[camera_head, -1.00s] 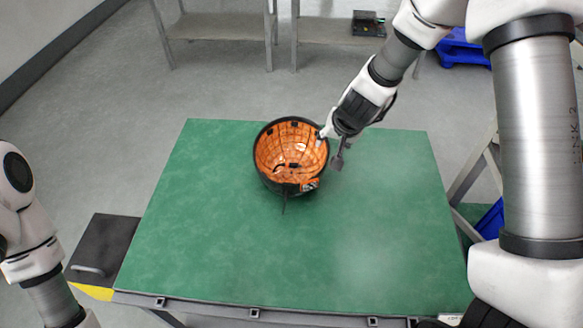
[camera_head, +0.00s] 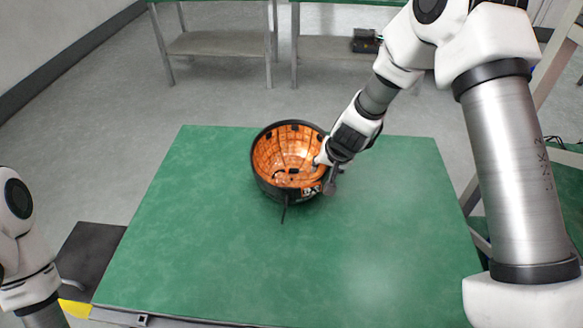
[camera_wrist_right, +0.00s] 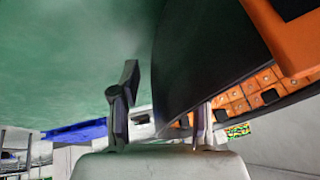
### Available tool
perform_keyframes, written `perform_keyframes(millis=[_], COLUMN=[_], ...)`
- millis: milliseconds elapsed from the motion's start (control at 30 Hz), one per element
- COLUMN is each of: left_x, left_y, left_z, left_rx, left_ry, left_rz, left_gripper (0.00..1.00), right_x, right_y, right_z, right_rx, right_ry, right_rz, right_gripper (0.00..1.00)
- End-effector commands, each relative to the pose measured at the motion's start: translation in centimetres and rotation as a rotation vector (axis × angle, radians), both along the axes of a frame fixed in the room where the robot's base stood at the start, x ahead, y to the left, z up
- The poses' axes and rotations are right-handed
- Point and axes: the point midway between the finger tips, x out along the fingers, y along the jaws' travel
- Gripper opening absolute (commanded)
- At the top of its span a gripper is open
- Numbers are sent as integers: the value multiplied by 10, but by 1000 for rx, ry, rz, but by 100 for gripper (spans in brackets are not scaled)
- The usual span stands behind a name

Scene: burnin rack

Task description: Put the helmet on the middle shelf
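The helmet (camera_head: 289,160) lies upside down on the green table top, its orange lining facing up and its dark shell below. It also fills much of the right wrist view (camera_wrist_right: 205,70). My right gripper (camera_head: 325,172) is at the helmet's right rim, one finger over the inside and one outside. In the right wrist view its fingers (camera_wrist_right: 165,115) are apart with the helmet wall between them, and a gap shows beside the outer finger. My left arm shows at the left edge; its gripper is out of frame. No middle shelf can be made out for certain.
The green table (camera_head: 210,250) is clear around the helmet. A rack-like frame with a green level (camera_head: 568,190) stands at the right, partly behind my right arm. Benches with a lower shelf (camera_head: 215,43) stand at the back. A dark box (camera_head: 88,255) is left of the table.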

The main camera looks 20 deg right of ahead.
Motion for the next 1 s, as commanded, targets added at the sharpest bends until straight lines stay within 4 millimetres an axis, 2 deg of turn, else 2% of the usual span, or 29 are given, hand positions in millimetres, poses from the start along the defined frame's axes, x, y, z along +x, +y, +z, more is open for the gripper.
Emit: perform_keyframes(millis=[33, 100, 133, 567, 1000], left_x=[0, 0, 0, 0, 0], left_y=[0, 0, 0, 0, 0], left_z=[0, 0, 0, 3, 36], left_rx=[0, 0, 0, 0, 0], left_ry=[0, 0, 0, 0, 0], left_rz=[0, 0, 0, 0, 0], left_gripper=[40, 40, 40, 40, 40], right_x=[0, 0, 0, 0, 0], right_y=[0, 0, 0, 0, 0], right_z=[0, 0, 0, 3, 39], right_rx=[0, 0, 0, 0, 0], right_ry=[0, 0, 0, 0, 0], right_rz=[0, 0, 0, 0, 0], right_gripper=[31, 6, 0, 0, 0])
